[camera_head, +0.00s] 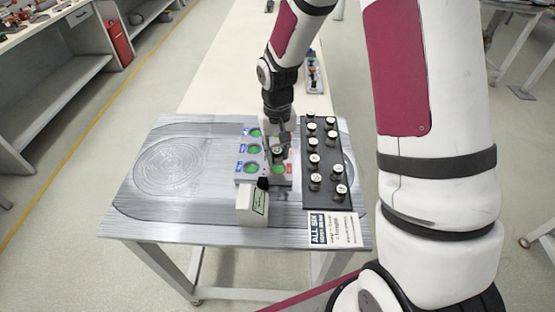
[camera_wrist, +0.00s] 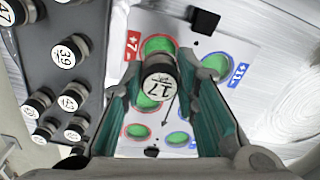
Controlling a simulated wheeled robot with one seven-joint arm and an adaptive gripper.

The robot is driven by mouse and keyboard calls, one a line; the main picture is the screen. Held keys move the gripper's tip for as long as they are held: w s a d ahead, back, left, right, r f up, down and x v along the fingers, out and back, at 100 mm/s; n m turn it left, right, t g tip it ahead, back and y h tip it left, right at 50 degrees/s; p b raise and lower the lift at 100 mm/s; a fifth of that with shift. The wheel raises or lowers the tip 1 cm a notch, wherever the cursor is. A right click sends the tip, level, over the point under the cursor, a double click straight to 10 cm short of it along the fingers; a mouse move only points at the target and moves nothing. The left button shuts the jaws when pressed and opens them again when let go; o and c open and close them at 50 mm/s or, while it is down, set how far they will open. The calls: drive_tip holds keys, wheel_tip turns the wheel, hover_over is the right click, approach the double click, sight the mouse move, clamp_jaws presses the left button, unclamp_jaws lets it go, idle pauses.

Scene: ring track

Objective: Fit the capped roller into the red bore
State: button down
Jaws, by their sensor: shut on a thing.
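My gripper (camera_head: 278,156) is over the bore block (camera_head: 240,181). In the wrist view, its teal-lined fingers are shut on a capped roller (camera_wrist: 160,86), a dark cylinder with a white cap marked 17. The roller covers part of the block, and I cannot tell whether its lower end touches it. A red-ringed, green-floored bore (camera_wrist: 158,45) beside a red +7 label lies just beyond the roller, apparently empty. Another red-ringed bore (camera_wrist: 138,130) shows between the fingers, nearer the wrist. Blue-ringed bores (camera_wrist: 216,65) line the other side.
A dark rack (camera_head: 323,193) with several capped rollers stands right of the block. A white box (camera_head: 252,207) with a black part stands in front of it, and a printed card (camera_head: 335,229) lies at the front right. The table's left side (camera_head: 170,165) is clear.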

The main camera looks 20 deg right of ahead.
drive_tip(key=shift+f, duration=1.7)
drive_tip(key=shift+f, duration=0.2)
drive_tip(key=c, duration=1.2)
unclamp_jaws()
drive_tip(key=shift+c, duration=0.2)
drive_tip(key=shift+r, duration=0.1)
wheel_tip(320, 180, up, 12)
wheel_tip(320, 180, up, 8)
drive_tip(key=t, duration=0.1)
hover_over(278, 161)
drive_tip(key=s, duration=0.3)
drive_tip(key=s+r+t, duration=0.2)
drive_tip(key=s+r, duration=0.3)
drive_tip(key=s, duration=0.4)
drive_tip(key=s+r+n+t, duration=0.1)
drive_tip(key=s+r+t, duration=0.1)
drive_tip(key=s+r, duration=0.3)
drive_tip(key=s, duration=0.4)
drive_tip(key=shift+s+d+r, duration=0.2)
drive_tip(key=shift+s+d, duration=0.1)
drive_tip(key=shift+s, duration=0.05)
